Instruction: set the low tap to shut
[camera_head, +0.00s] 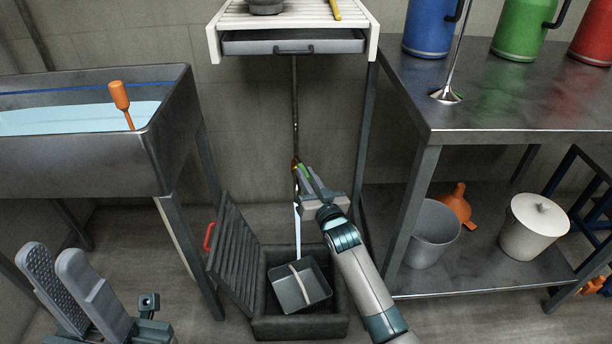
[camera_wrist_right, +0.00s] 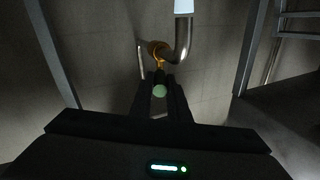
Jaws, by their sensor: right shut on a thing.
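The low tap (camera_head: 295,162) has a brass body on a thin pipe against the back wall. In the right wrist view its brass fitting (camera_wrist_right: 158,50) joins a curved metal spout (camera_wrist_right: 183,40). A pale stream (camera_head: 298,222) runs from the spout toward the open floor box. My right gripper (camera_head: 308,172) is at the tap, shut on its handle; the handle's round green end (camera_wrist_right: 159,91) shows between the fingertips. The fingers hide much of the handle. My left gripper (camera_head: 66,262) is open and empty at the lower left, far from the tap.
Below the tap, a floor box (camera_head: 300,327) holds a grey pail (camera_head: 312,284); its slatted lid (camera_head: 233,252) leans open. A water trough (camera_head: 165,125) stands left, a steel bench (camera_head: 510,115) right. A shelf with a drawer (camera_head: 290,47) hangs above.

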